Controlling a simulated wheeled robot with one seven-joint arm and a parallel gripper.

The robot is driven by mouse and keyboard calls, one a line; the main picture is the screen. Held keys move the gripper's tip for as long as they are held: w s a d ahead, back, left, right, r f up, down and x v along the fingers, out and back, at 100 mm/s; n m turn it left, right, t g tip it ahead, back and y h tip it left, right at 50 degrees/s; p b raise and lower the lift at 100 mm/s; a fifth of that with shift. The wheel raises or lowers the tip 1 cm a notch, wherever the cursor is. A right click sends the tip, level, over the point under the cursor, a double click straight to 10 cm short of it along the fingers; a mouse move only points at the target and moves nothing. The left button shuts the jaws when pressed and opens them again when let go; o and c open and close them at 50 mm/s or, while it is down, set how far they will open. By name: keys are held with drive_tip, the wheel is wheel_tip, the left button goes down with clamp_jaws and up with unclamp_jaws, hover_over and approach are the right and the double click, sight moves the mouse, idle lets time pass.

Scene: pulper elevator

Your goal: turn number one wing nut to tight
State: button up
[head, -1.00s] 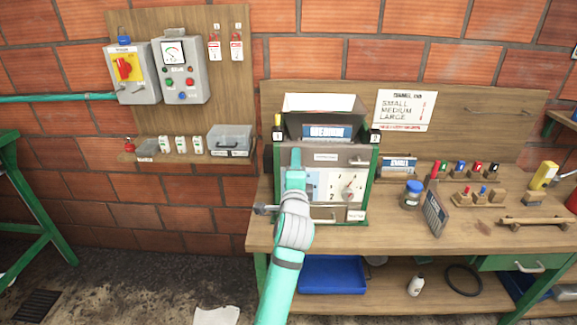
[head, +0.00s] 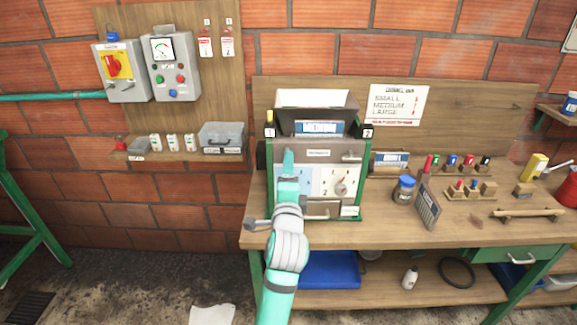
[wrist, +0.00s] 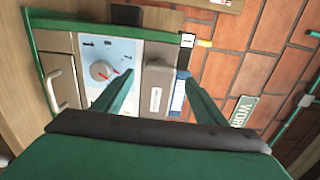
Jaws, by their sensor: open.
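The grey machine with green side posts (head: 361,180) stands on the bench. A plate marked 1 (head: 269,132) sits at the top of its left post, with a small yellow and black piece (head: 270,117) above it. The plate marked 1 also shows in the wrist view (wrist: 188,40), with a yellow tip beside it. I cannot make out the wing nut's shape or how tight it is. My gripper (head: 288,154) is in front of the machine's upper left face. In the wrist view my gripper (wrist: 158,76) is open and empty, its fingers apart before the face.
A dial (head: 341,187) is on the machine's front, close to one finger in the wrist view (wrist: 103,70). A plate marked 2 (head: 368,133) is at the right post. A blue-lidded jar (head: 404,190) and a tilted sign (head: 427,206) stand to the right on the bench (head: 385,232).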

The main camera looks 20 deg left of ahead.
drive_tip(key=s+d+f+n+h, duration=0.1)
drive_tip(key=s+d+f+n, duration=0.4)
drive_tip(key=s+d+f, duration=0.45)
drive_tip(key=s+d+f+n+h, duration=0.2)
drive_tip(key=s+d+f+n, duration=0.2)
drive_tip(key=s+d+f, duration=0.55)
drive_tip(key=s+f+n+g, duration=0.1)
drive_tip(key=s+f+n, duration=0.1)
drive_tip(key=s+f, duration=0.45)
drive_tip(key=s+f+n, duration=0.2)
drive_tip(key=s+f, duration=0.2)
drive_tip(key=s, duration=0.6)
drive_tip(key=s+r+n+g+h, duration=0.1)
drive_tip(key=s+n+h, duration=0.1)
drive_tip(key=s, duration=1.3)
drive_tip(key=shift+s, duration=0.25)
